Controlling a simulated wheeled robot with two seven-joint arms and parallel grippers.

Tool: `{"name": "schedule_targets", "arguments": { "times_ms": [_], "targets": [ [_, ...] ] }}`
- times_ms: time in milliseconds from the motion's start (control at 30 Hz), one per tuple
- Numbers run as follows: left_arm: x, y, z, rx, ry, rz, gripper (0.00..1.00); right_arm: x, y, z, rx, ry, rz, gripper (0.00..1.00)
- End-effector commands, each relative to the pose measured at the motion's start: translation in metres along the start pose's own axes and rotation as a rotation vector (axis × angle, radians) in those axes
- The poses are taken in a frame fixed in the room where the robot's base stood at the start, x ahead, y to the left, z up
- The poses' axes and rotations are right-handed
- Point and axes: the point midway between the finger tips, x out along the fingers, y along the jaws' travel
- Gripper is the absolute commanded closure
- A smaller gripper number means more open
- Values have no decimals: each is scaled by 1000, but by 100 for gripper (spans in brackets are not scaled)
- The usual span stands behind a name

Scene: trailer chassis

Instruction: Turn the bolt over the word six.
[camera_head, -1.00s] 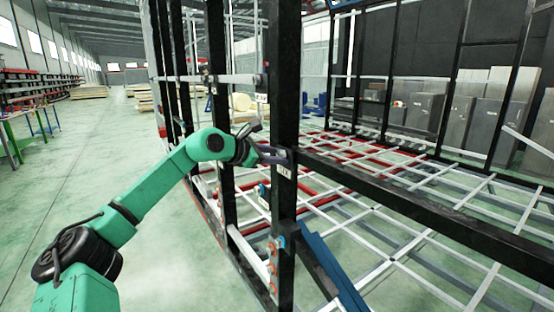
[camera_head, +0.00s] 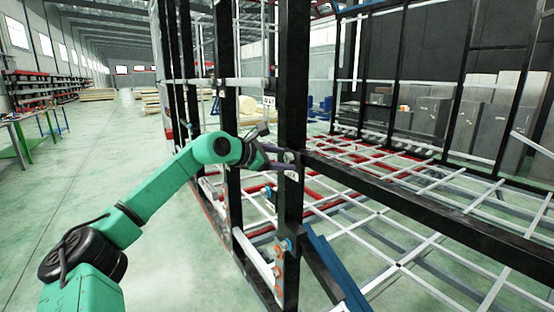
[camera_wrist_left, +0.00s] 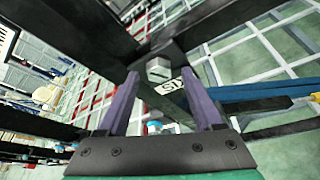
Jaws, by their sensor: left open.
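My left gripper (camera_head: 284,158) is at the near black upright post (camera_head: 291,90), beside the white label (camera_head: 292,175). In the left wrist view its two purple fingers (camera_wrist_left: 160,75) stand apart. A grey bolt head (camera_wrist_left: 158,70) shows between the fingertips, with a gap on each side. I cannot tell whether the fingers touch the post. The bolt is too small or hidden in the head view. My right gripper is not in view.
Several orange round parts (camera_head: 278,268) sit lower on the same post, with a blue-tipped one (camera_head: 287,244) above them. A black horizontal beam (camera_head: 430,212) runs right from the post. A blue brace (camera_head: 335,272) slants below. Open green floor (camera_head: 130,160) lies to the left.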

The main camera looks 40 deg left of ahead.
Motion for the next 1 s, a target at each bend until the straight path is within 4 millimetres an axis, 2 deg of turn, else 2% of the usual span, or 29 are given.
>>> {"name": "schedule_targets", "arguments": {
  "times_ms": [133, 233, 333, 433, 600, 733, 1000],
  "targets": [
    [-12, -1, -5, 1, 1, 5, 32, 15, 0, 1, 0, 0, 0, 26],
    [-31, -4, -9, 4, 4, 6, 32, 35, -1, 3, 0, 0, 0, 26],
    [-60, -6, -12, 5, 4, 8, 32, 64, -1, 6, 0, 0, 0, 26],
    [-91, -5, -11, 3, 1, 8, 32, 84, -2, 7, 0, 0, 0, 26],
    [-133, -2, -5, 2, 0, 5, 32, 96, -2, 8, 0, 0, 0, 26],
    [-147, -1, -2, 1, 0, 1, 32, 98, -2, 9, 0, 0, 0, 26],
    [-149, 0, -1, 0, 1, 0, 32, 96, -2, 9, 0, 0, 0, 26]
  ]
}}
